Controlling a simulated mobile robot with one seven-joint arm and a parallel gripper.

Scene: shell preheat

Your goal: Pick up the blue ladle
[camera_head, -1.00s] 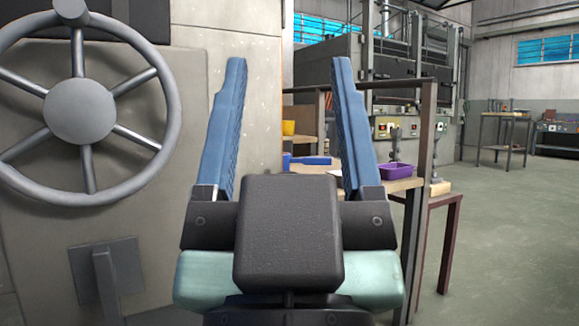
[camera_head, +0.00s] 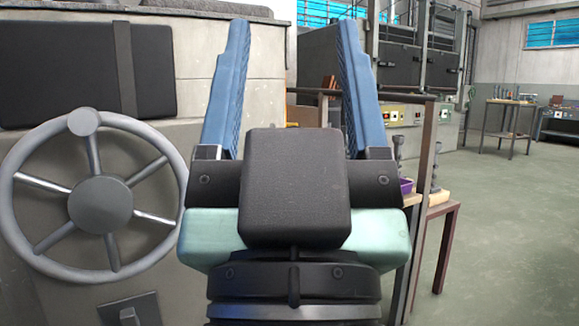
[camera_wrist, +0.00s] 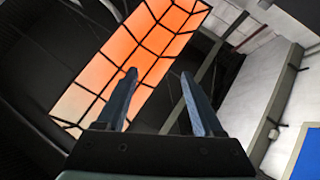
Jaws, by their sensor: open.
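My gripper (camera_head: 292,85) is raised in the middle of the head view. Its two blue fingers stand wide apart with nothing between them. In the wrist view my gripper (camera_wrist: 160,98) also shows open and empty, against a dark roof with an orange lit skylight. I do not see the blue ladle in either view.
A grey machine with a handwheel (camera_head: 100,203) stands close on the left. A table (camera_head: 445,208) with a purple tray (camera_head: 406,186) stands behind my gripper to the right. A distant table (camera_head: 508,103) stands far right. The floor at right is clear.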

